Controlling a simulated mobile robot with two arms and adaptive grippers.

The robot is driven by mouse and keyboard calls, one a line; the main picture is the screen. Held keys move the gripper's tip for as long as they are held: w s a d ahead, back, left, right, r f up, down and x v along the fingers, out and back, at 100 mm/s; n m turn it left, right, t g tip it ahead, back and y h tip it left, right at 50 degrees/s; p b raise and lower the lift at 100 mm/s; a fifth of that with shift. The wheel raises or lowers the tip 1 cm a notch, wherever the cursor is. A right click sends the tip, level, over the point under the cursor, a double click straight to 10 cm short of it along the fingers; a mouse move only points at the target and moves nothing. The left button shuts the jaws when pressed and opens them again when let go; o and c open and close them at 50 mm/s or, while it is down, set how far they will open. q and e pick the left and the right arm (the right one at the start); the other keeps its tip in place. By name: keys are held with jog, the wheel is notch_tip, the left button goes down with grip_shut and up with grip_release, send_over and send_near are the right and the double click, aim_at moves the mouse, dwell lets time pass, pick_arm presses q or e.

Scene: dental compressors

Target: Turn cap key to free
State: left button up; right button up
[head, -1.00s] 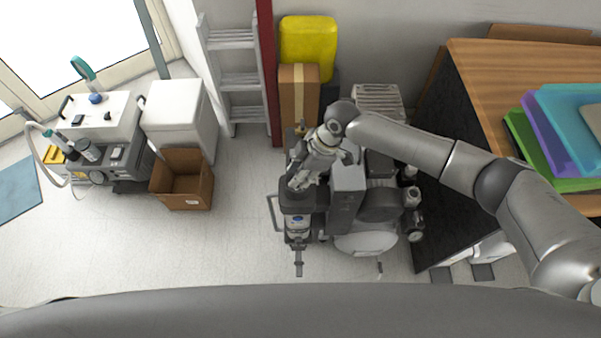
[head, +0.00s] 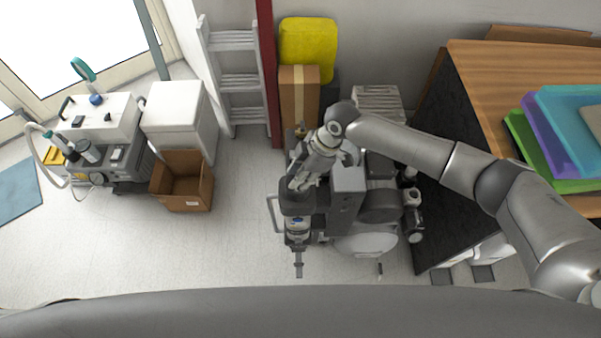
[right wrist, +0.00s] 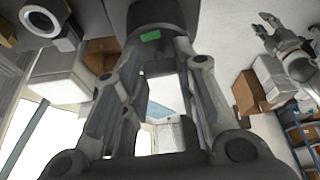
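The grey compressor unit (head: 345,205) stands on the floor in the middle of the head view. A dark-topped canister with a pale label (head: 297,226) is at its left side. My right gripper (head: 297,186) points down at the top of this canister. In the right wrist view the two fingers of my right gripper (right wrist: 166,66) stand apart, with their tips at a dark round body with a green patch (right wrist: 155,15). I cannot tell whether they press on it. The cap key cannot be made out, and the gripper may hide it. My left gripper (right wrist: 284,42) shows small in the right wrist view.
A brown carton (head: 299,105) and a yellow container (head: 308,50) stand behind the compressor. A wooden table (head: 490,85) with a dark side panel is close on the right. An open cardboard box (head: 182,190) is to the left, with clear floor between.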

jog(key=o, duration=1)
jog(key=shift+o, duration=0.2)
jog(key=v, duration=1.2)
